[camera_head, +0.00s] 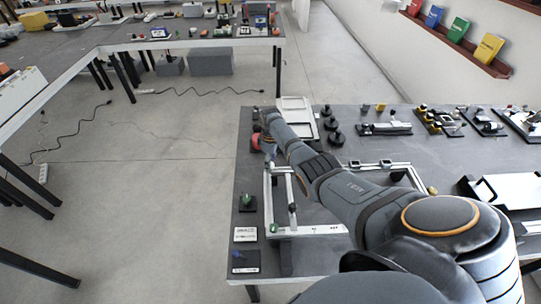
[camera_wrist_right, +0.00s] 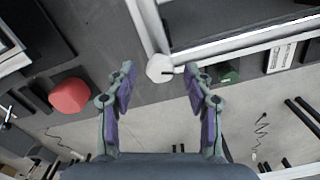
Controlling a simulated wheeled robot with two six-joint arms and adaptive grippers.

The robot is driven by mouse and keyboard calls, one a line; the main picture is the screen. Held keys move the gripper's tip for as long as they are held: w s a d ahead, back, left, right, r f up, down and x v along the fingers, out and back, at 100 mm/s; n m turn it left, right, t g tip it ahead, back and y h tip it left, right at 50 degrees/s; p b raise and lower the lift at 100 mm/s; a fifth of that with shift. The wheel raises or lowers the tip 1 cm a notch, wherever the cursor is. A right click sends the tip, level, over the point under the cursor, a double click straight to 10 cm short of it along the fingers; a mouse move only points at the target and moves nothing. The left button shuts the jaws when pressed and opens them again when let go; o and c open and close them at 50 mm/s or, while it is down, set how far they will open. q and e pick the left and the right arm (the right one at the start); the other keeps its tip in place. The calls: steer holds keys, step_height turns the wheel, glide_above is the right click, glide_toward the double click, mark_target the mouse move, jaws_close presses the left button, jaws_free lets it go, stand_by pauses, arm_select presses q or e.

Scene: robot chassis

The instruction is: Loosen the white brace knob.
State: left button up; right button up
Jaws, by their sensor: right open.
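The white brace knob (camera_wrist_right: 160,68) is a faceted white piece at the corner of a pale metal frame (camera_wrist_right: 148,25) in the right wrist view. My right gripper (camera_wrist_right: 161,76) is open, with one finger on each side of the knob in the picture. No finger visibly touches it, and the height gap is unclear. In the head view my right arm reaches over the frame (camera_head: 268,205) and hides its far corner; I cannot make out the white knob there. My left gripper is not in view.
A red rounded part (camera_wrist_right: 70,95) lies left of the gripper in the wrist view. A green knob (camera_wrist_right: 228,72) is close to the right finger. Black knobs (camera_head: 333,125) and a white tray (camera_head: 296,108) stand behind the frame. The table's left edge is close.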

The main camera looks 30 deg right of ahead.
step_height(320, 180, up, 11)
steer(key=shift+r, duration=0.15)
stand_by(0.5)
